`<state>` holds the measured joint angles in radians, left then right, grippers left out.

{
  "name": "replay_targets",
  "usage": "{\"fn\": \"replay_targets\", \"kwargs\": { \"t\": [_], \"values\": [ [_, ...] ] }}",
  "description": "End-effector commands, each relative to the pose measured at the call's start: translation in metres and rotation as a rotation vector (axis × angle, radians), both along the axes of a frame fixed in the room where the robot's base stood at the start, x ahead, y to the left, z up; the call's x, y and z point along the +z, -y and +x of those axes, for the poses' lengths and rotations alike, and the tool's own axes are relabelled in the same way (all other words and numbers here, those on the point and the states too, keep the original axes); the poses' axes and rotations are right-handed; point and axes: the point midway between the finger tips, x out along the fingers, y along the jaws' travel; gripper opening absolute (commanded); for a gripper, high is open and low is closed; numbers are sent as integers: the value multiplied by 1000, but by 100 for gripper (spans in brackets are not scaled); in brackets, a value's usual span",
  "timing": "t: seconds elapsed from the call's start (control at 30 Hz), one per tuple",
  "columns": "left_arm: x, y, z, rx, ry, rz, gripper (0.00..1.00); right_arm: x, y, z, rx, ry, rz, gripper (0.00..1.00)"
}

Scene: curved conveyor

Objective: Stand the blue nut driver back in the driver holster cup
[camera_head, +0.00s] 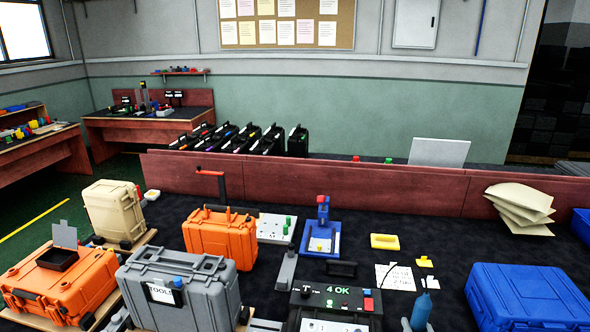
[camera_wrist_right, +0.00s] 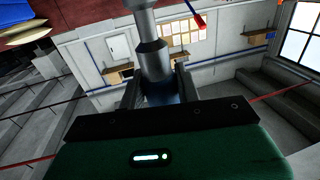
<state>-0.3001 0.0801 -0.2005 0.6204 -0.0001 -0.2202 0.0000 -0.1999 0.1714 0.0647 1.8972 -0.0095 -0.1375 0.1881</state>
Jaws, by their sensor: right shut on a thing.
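In the right wrist view my right gripper (camera_wrist_right: 158,97) is shut, its dark fingers on either side of a blue part. That part looks like the handle of the blue nut driver (camera_wrist_right: 152,55), whose thick grey metal shaft runs up out of the top of the picture. The gripper's dark edge hides the lower part of the handle. I cannot make out either gripper in the head view. I cannot pick out the driver holster cup for certain in either view.
A red-brown board (camera_head: 350,188) runs along the back.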

Motion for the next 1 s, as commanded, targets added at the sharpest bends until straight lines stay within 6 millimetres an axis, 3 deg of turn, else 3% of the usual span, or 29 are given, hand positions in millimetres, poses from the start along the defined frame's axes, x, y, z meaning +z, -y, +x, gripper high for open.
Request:
{"fn": "replay_targets", "kwargs": {
  "t": [0.1,0.2,0.4,0.6,1.0],
  "values": [
    [0,0,0,0,1,0,36,8,-43,-32,26,-2,5,0],
    [0,1,0,0,1,0,36,20,-73,-58,38,-1,5,0],
    [0,0,0,0,0,0,36,48,-108,-98,39,4,7,0],
    [0,0,0,1,0,0,36,61,-118,-113,32,7,6,0],
    [0,0,0,1,0,0,36,62,-119,-113,32,8,4,0]
  ]
}}
